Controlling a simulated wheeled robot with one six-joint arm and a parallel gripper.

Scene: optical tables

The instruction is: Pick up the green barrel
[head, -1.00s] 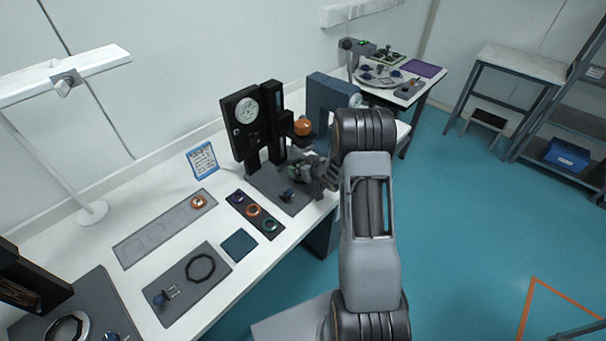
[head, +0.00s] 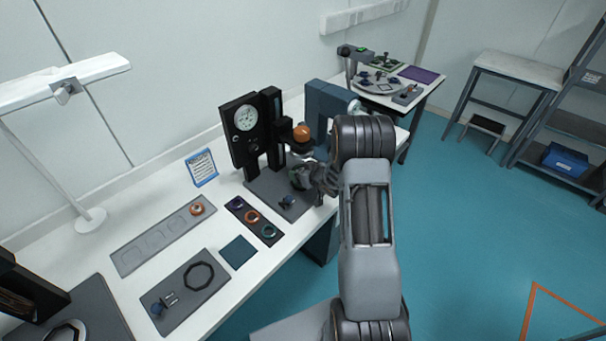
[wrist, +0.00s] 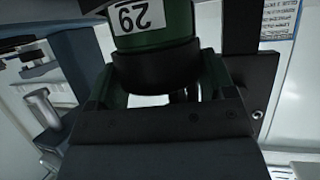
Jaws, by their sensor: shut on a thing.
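The green barrel (wrist: 160,40) fills the upper middle of the wrist view. It has a dark lower ring and a white label reading 29, upside down. My gripper (wrist: 160,75) is shut on it, with one finger on each side. In the head view the barrel (head: 297,178) is small and partly hidden by my gripper (head: 312,179), above the dark mat at the far end of the white bench. Whether its far end touches anything is hard to tell.
A black dial stand (head: 244,122) with an orange-topped part (head: 302,133) rises close behind the barrel. A blue-grey arch (head: 325,100) stands beyond. A small blue-knobbed part (head: 287,201) lies in front, and a tray with coloured rings (head: 252,216) sits to the left.

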